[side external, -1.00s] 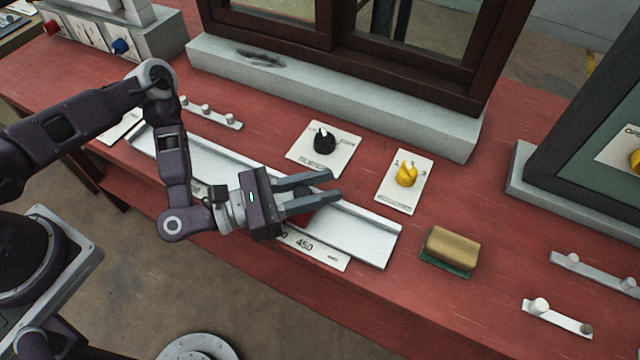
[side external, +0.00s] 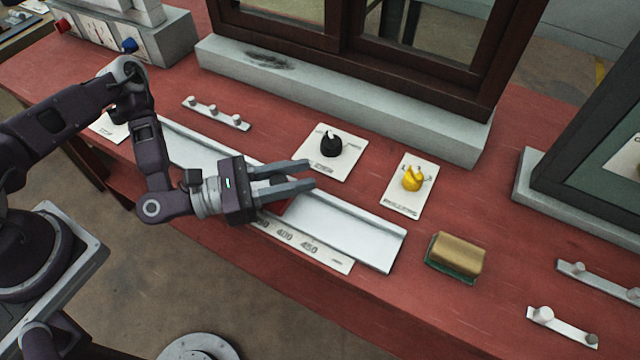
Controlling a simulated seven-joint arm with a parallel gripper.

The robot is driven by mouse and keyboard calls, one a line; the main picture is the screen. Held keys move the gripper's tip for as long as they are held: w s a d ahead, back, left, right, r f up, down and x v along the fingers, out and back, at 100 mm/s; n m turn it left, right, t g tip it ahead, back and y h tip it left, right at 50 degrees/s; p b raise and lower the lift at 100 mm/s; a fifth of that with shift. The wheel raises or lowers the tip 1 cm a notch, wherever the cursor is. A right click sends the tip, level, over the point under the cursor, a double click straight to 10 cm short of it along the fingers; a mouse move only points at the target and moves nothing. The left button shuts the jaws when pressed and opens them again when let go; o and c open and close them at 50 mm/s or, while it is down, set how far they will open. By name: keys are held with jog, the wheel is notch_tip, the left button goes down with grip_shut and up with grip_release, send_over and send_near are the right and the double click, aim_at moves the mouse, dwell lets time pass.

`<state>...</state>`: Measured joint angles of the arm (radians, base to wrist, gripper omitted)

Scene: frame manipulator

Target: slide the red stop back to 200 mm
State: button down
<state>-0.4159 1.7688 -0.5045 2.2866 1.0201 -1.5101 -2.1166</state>
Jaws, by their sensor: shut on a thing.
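The red stop (side external: 283,206) sits in the pale metal rail (side external: 345,231), mostly hidden under my gripper. Only a small red patch of it shows below the fingers. My gripper (side external: 309,174) is shut on the red stop, with its fingers reaching to the right across the rail. A white scale strip (side external: 318,256) runs along the rail's front edge. The 200 mark is hidden behind my arm or too small to read.
A black knob (side external: 331,146) and a yellow knob (side external: 412,178) stand on white plates behind the rail. A sponge (side external: 456,254) lies to the right of the rail's end. A peg strip (side external: 216,113) lies behind the rail's left part. A window frame's grey sill (side external: 340,100) stands at the back.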

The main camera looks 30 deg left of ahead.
jog(key=a, duration=1.4)
jog(key=shift+a, duration=0.3)
jog(key=c, duration=1.1)
grip_release()
jog(key=v, duration=0.7)
jog(key=shift+a, duration=0.1)
